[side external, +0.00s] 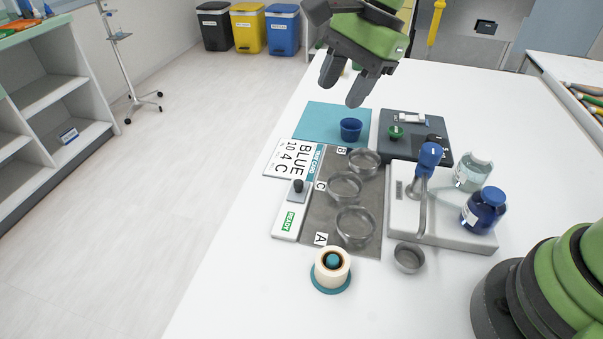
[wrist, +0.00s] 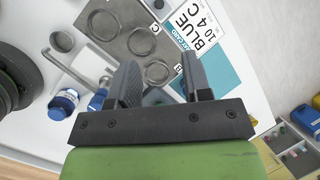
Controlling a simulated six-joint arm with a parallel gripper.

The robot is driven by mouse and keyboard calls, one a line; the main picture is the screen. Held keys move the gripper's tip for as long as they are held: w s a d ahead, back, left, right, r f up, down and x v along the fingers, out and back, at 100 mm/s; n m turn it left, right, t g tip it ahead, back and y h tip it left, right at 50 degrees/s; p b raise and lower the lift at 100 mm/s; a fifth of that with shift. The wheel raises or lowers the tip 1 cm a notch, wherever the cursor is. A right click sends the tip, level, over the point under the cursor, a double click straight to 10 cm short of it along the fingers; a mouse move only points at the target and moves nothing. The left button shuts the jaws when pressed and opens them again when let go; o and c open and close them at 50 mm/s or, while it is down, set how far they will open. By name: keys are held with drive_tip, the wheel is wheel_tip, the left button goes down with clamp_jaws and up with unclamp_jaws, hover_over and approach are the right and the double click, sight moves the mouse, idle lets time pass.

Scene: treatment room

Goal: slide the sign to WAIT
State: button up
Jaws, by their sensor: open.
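The sign (side external: 285,223) is a narrow white strip lying on the white table, left of the grey mat. Its green READY label shows at the near end. A dark grey slider with an upright knob (side external: 297,187) sits toward the far end and covers that part; no WAIT label is visible. My gripper (side external: 342,90) is open and empty, high above the far side of the table, beyond the sign and over the teal mat area. In the wrist view my gripper (wrist: 160,75) has its two fingers apart with nothing between them. The sign is not clearly visible there.
The BLUE 10 4 C card (side external: 291,158) lies just beyond the sign. The grey mat (side external: 314,216) with several metal rings adjoins the sign's right. A cream and teal round item (side external: 331,270) stands near. A blue cup (side external: 351,129) is on the teal mat (side external: 315,122). Table left of the sign is clear.

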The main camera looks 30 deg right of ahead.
sight(299, 182)
drive_tip(key=a+f+m, duration=0.1)
drive_tip(key=a+f, duration=0.1)
drive_tip(key=f, duration=0.4)
drive_tip(key=w+a+f+m+g, duration=0.1)
drive_tip(key=f, duration=0.4)
drive_tip(key=w+a+f, duration=0.1)
drive_tip(key=a+f, duration=0.1)
drive_tip(key=f, duration=0.4)
drive_tip(key=shift+w+a+f+m, duration=0.25)
drive_tip(key=shift+a+f+m, duration=0.05)
drive_tip(key=shift+a+m, duration=0.1)
drive_tip(key=shift+s, duration=0.1)
clamp_jaws()
